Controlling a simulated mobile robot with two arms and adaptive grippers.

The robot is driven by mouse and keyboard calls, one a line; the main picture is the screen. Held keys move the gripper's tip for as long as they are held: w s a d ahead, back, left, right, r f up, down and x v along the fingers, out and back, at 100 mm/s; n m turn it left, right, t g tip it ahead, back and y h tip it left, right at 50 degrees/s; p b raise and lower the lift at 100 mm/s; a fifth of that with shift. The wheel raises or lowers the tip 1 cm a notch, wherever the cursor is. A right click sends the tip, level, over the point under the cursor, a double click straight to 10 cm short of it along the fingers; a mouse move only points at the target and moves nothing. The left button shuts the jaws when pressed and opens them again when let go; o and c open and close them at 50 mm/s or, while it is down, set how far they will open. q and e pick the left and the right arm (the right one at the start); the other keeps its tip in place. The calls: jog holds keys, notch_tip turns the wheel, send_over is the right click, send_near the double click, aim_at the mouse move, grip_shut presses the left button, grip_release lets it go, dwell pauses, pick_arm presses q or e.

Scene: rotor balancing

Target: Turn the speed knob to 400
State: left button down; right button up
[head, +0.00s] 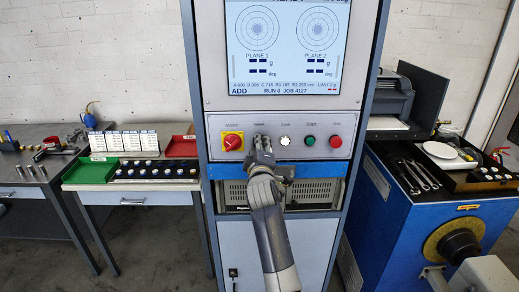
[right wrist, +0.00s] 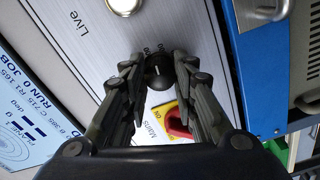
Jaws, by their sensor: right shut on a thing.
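The speed knob (right wrist: 159,74) is a small dark knob on the light front panel, between my fingertips in the right wrist view. My right gripper (right wrist: 158,72) is shut on it, one finger on each side. In the head view my right gripper (head: 262,146) reaches up to the panel and hides most of the knob. Some scale digits show beside the knob, partly covered by the fingers. I cannot read the knob's setting. My left gripper is not in view.
The red-on-yellow mains switch (head: 232,142) is left of the knob; the live lamp (head: 285,141), green start button (head: 310,141) and red button (head: 335,141) are to the right. A screen (head: 284,45) is above. A blue rail (head: 325,170) crosses below the panel.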

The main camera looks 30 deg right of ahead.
jog(key=shift+f+m+b, duration=0.2)
jog(key=shift+m+b, duration=0.15)
jog(key=shift+m, duration=1.55)
jog(key=o, duration=1.1)
jog(key=shift+r, duration=0.15)
